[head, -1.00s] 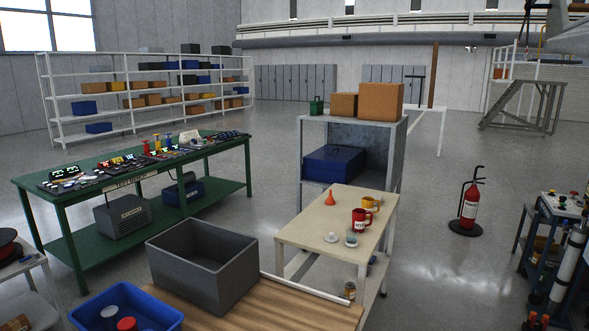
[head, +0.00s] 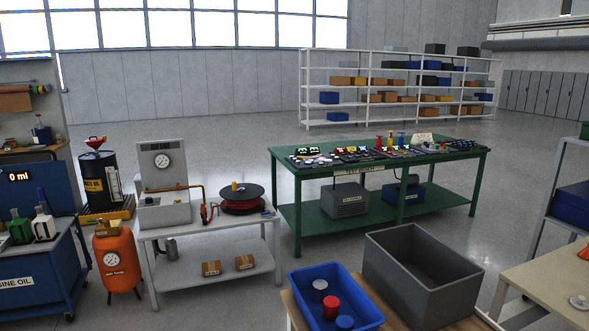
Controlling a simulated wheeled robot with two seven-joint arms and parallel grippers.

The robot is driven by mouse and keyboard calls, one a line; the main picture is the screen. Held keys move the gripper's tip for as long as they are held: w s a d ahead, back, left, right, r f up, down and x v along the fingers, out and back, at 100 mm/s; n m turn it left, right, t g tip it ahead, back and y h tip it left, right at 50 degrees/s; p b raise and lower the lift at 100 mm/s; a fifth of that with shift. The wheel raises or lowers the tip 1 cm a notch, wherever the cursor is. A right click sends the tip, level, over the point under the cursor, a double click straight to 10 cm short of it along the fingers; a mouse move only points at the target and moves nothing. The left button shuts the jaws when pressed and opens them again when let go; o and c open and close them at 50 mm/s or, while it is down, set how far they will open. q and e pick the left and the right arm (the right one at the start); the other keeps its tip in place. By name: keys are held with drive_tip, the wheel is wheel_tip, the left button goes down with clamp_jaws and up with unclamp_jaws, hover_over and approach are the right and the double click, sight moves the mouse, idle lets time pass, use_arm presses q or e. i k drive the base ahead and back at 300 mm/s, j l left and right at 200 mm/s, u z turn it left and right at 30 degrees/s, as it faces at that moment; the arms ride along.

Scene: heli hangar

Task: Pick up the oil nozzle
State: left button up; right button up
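I cannot surely pick out the oil nozzle at this size. A small red handle-like part (head: 208,212) sits beside a dark and red hose reel (head: 241,200) on a light two-level table (head: 262,226) left of centre; it may be the nozzle. A blue cart (head: 38,282) labelled as engine oil stands at the left edge, with a 0 ml display (head: 19,176) and small bottles (head: 43,226) on it. Neither of my grippers shows in the head view.
A green workbench (head: 290,176) stands at the centre. An orange tank (head: 117,262) and a dark drum (head: 98,180) stand between the cart and the light table. A blue bin (head: 300,295) and grey crate (head: 400,290) are in the foreground. Floor is open behind.

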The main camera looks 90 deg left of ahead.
sight(39, 193)
drive_tip(key=u, duration=1.7)
drive_tip(key=i+j+u, duration=0.15)
drive_tip(key=j+u, duration=0.3)
drive_tip(key=i+j+u, duration=0.25)
drive_tip(key=j+u, duration=0.2)
drive_tip(key=i+j+u, duration=0.3)
drive_tip(key=j+u, duration=0.15)
drive_tip(key=i+j+u, duration=0.55)
drive_tip(key=i+u, duration=0.15)
drive_tip(key=u, duration=0.2)
drive_tip(key=i+u, duration=0.25)
drive_tip(key=i, duration=1.15)
drive_tip(key=i+z, duration=0.1)
drive_tip(key=i, duration=0.4)
drive_tip(key=i+j+z, duration=0.1)
drive_tip(key=i, duration=0.4)
drive_tip(key=i+j+z, duration=0.1)
drive_tip(key=i, duration=0.35)
drive_tip(key=i+j+z, duration=0.1)
drive_tip(key=i, duration=0.4)
